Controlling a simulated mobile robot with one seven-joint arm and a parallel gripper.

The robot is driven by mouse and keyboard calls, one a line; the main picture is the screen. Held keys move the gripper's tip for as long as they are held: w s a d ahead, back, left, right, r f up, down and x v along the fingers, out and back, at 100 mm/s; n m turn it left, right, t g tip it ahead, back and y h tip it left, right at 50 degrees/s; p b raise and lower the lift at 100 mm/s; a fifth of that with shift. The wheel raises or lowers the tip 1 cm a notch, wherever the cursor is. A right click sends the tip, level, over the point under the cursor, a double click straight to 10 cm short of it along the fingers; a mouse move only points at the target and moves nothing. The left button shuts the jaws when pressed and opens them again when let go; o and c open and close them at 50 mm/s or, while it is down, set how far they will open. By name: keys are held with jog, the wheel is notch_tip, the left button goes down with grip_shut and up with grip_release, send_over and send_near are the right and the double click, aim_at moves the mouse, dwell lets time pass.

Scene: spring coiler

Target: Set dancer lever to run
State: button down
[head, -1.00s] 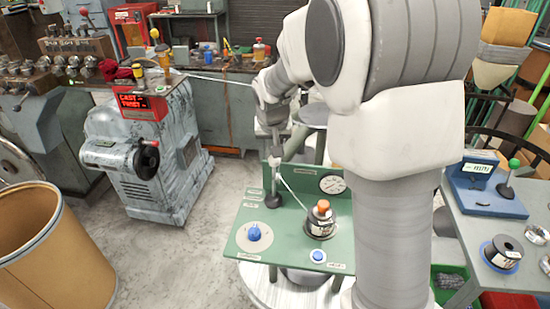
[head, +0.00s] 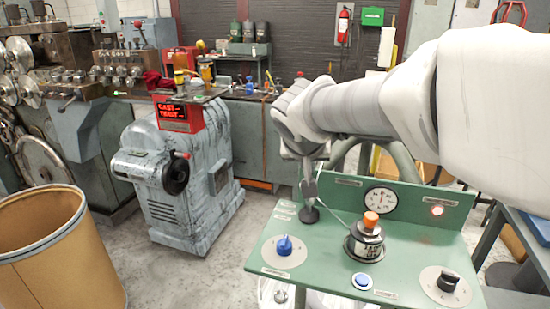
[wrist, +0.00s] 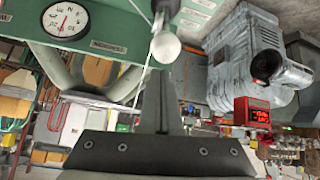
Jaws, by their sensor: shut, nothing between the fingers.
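The dancer lever (head: 309,190) stands near the back left of the green bench top, on a round black base, roughly upright in the head view. In the wrist view its pale round knob (wrist: 165,47) hangs from a rod at top centre. My gripper (wrist: 162,72) is shut and empty. Its fingertips overlap the knob in the wrist view; I cannot tell if they touch it. In the head view the gripper (head: 306,168) is just above the lever, mostly hidden by my wrist. The labels by the lever are too small to read.
The green bench (head: 320,260) also carries a blue knob (head: 284,247), a spool with an orange top (head: 366,238), a blue button (head: 362,281), a black knob (head: 447,281) and a gauge (head: 382,199). A grey machine (head: 180,175) and a brown drum (head: 55,250) stand left.

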jog(key=shift+s+a+f+b, duration=0.15)
jog(key=shift+s+b, duration=0.25)
jog(key=shift+s+a+f+b, duration=0.15)
jog(key=shift+s+b, duration=0.2)
jog(key=shift+s+a+f, duration=0.1)
jog(key=shift+s+a+f, duration=0.1)
jog(key=shift+s+f, duration=0.05)
jog(key=w+r+p, duration=0.2)
jog(key=w+r, duration=0.1)
jog(key=r, duration=0.1)
jog(key=s+a+r+p, duration=0.1)
jog(key=s+r, duration=0.3)
jog(key=s, duration=0.3)
jog(key=shift+a+r+p, duration=0.35)
jog(key=shift+a, duration=0.05)
jog(key=shift+s, duration=0.1)
